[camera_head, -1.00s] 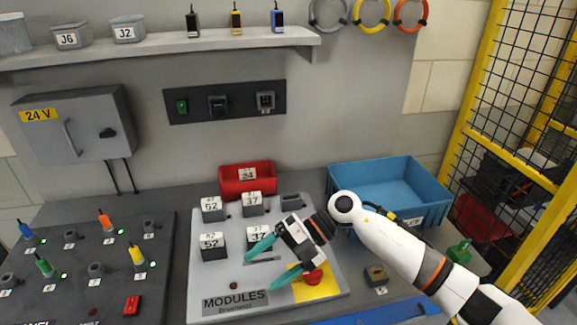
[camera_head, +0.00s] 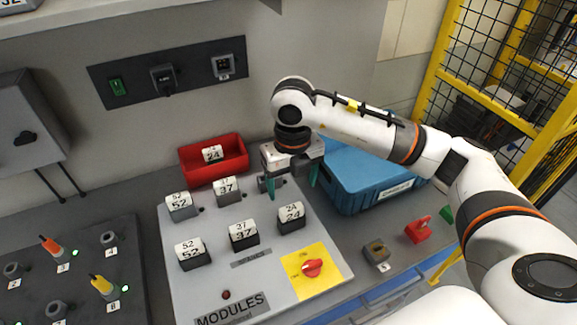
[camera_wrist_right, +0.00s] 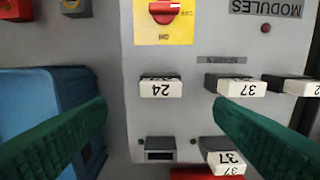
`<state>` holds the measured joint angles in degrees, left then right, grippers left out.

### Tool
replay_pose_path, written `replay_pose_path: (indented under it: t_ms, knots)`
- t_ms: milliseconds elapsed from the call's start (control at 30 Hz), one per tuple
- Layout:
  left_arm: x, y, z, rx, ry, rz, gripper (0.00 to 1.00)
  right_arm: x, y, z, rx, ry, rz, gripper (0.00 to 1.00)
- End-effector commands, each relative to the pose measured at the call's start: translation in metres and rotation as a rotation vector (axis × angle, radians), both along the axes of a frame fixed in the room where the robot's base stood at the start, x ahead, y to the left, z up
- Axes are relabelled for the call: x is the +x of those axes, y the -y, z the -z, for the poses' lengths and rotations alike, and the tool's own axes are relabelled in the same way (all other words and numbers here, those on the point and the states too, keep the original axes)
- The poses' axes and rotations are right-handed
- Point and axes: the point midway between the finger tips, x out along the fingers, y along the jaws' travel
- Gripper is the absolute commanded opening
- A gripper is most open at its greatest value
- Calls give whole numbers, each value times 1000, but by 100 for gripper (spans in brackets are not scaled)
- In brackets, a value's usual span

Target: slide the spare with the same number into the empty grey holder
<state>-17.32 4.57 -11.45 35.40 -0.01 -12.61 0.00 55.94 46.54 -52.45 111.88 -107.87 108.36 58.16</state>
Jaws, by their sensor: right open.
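The empty grey holder (camera_wrist_right: 160,149) is at the back right of the grey modules panel (camera_head: 175,275), with a dark open slot; my gripper partly hides it in the head view. The spare marked 24 (camera_head: 291,218) stands upright in the front row, right of the spare 37 (camera_head: 243,235) and spare 52 (camera_head: 193,253). The spare 24 also shows in the wrist view (camera_wrist_right: 161,88). My right gripper (camera_head: 292,184) points down near the empty holder, behind the spare 24. Its green fingers are wide apart with nothing between them. My left gripper is out of view.
Back-row holders bear modules 52 (camera_head: 181,206) and 37 (camera_head: 228,190). A red bin (camera_head: 230,173) with a 24 module stands behind. A blue crate (camera_head: 350,195) is close on the right. A yellow plate with a red knob (camera_head: 312,268) is at the panel's front right.

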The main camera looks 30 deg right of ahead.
Motion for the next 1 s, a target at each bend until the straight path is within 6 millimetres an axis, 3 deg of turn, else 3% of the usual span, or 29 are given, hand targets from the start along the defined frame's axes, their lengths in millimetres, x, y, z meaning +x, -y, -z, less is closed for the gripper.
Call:
replay_pose_path:
  t_ms: [300, 500, 900, 1000]
  knots:
    - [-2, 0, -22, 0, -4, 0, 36, -1, 0, 59, 1, -5, 0, 76]
    - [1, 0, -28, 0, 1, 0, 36, 0, -1, 83, 2, -3, 0, 76]
    - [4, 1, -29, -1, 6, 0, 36, 0, -1, 92, 3, -1, -2, 76]
    - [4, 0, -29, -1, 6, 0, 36, 0, -1, 92, 3, -1, -1, 62]
